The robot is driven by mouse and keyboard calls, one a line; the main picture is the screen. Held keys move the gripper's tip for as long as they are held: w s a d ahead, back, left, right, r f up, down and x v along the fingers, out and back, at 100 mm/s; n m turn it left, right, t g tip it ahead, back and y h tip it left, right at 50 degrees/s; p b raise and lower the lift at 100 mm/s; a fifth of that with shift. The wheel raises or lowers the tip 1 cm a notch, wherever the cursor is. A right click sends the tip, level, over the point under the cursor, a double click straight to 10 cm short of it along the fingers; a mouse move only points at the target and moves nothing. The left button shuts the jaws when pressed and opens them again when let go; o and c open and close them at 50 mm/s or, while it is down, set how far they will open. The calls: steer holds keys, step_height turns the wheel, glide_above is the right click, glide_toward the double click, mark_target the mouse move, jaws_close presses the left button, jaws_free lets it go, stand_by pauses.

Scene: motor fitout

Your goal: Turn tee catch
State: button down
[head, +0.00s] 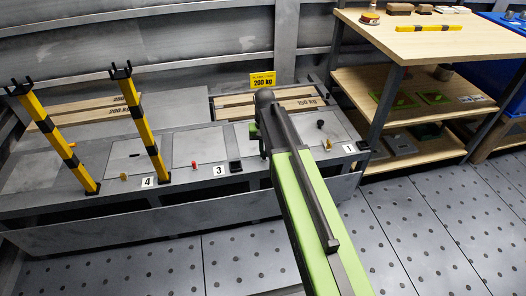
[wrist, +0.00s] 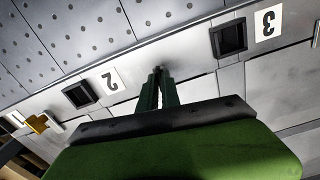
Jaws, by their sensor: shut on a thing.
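My gripper (wrist: 158,74) is shut at the face of the grey bench, between the labels 2 (wrist: 108,80) and 3 (wrist: 268,22). A small dark piece, likely the tee catch (wrist: 157,69), shows between its fingertips; most of it is hidden, so its turn angle cannot be told. In the head view my arm covers this spot, and only a bit of the green gripper (head: 254,131) shows. Other catches stand along the bench: a yellow one (head: 124,177) by label 4, a red one (head: 194,165) by label 3 and a yellow one (head: 327,145) by label 1.
Black square sockets (wrist: 82,95) sit beside the labels. Two yellow-black posts (head: 145,125) rise from the bench on the left. A wooden shelf unit (head: 430,45) stands at the right. The studded floor (head: 430,240) in front is clear.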

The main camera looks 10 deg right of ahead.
steer(key=shift+w+n, duration=0.1)
steer(key=shift+n, duration=0.8)
steer(key=c, duration=1.6)
jaws_free()
steer(key=shift+o, duration=0.2)
step_height(320, 180, up, 18)
steer(key=p, duration=1.7)
steer(key=shift+f, duration=0.25)
